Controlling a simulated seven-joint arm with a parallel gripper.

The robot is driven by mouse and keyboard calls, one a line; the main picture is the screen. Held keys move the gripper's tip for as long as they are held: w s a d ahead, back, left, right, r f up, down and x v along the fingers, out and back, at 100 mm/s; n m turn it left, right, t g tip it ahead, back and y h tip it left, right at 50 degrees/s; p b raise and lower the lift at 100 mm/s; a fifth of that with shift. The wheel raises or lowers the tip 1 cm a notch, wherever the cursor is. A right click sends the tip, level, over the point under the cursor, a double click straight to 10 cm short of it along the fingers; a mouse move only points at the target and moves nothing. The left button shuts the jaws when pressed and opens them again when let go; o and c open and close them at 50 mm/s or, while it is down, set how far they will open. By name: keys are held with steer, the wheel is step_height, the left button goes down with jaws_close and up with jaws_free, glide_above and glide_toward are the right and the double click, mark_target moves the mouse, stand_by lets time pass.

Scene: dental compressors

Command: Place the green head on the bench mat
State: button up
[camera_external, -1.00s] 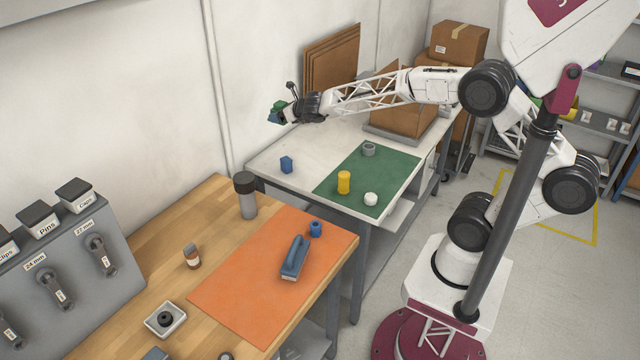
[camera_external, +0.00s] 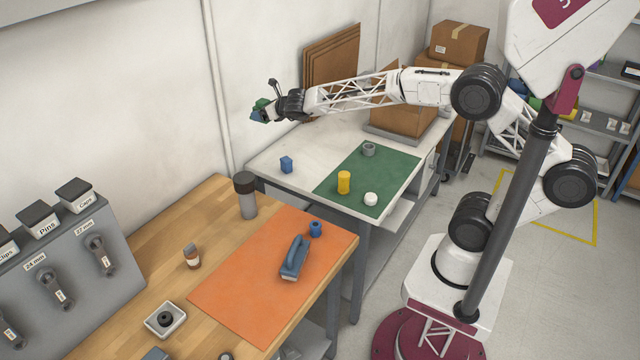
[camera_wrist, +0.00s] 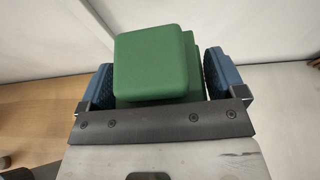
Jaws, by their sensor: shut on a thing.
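The green head (camera_wrist: 152,65) is a block with rounded edges, held between the two blue finger pads of my gripper (camera_wrist: 163,80) in the wrist view. In the external view the green head (camera_external: 262,103) is small and partly hidden by my gripper (camera_external: 261,112). My gripper is shut on it and holds it in the air near the wall, above the far-left end of the pale table. An orange mat (camera_external: 240,290) lies flat on the wooden bench in front, to the lower left. A green mat (camera_external: 385,165) lies on the pale table.
A blue clamp-like tool (camera_external: 295,258) and a blue ring (camera_external: 315,229) lie on the orange mat. A yellow cylinder (camera_external: 344,182) stands on the green mat. The orange mat's left and front parts are clear.

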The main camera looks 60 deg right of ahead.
steer(key=s+a+n+g+y, duration=0.15)
steer(key=a+n+y, duration=0.3)
steer(key=a, duration=1.25)
steer(key=n+g+y, duration=0.9)
steer(key=n+g, duration=0.3)
steer(key=n, duration=0.1)
glide_above(236, 282)
step_height(236, 282, down, 9)
steer(key=shift+a, duration=0.1)
steer(key=shift+f+h, duration=0.2)
steer(key=shift+h, duration=0.05)
steer(key=shift+f, duration=2.95)
steer(key=shift+f, duration=0.15)
steer(key=shift+f, duration=1.75)
